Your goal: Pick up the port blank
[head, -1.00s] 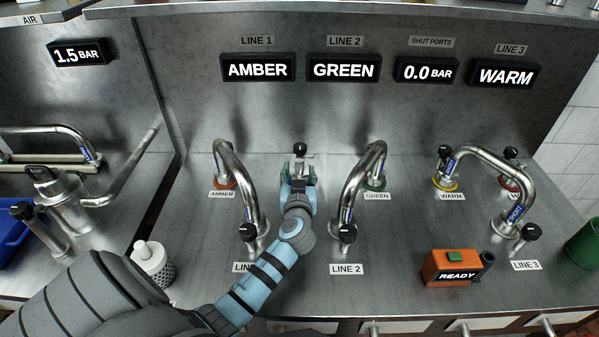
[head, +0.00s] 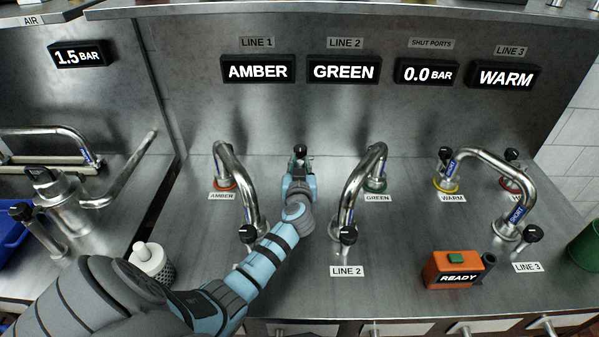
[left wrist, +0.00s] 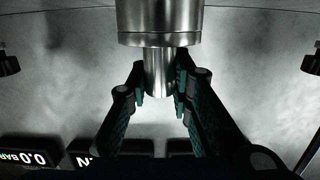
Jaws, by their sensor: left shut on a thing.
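My left gripper (head: 299,170) is at the back of the steel counter, between the amber and green pipes in the head view. In the left wrist view its two dark fingers (left wrist: 160,88) are closed on the narrow stem of a steel piece, the port blank (left wrist: 158,68). A wider steel cylinder adjoins the stem at the top of that view. In the head view my gripper and arm hide most of the blank. A black knob (head: 300,150) shows just beyond the fingers. My right gripper is not in view.
Curved steel pipes stand close on both sides, the amber pipe (head: 233,170) left and the green pipe (head: 361,182) right. An orange box (head: 453,268) reading READY and a white-capped bottle (head: 150,262) stand nearer the front. The counter between pipes and box is clear.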

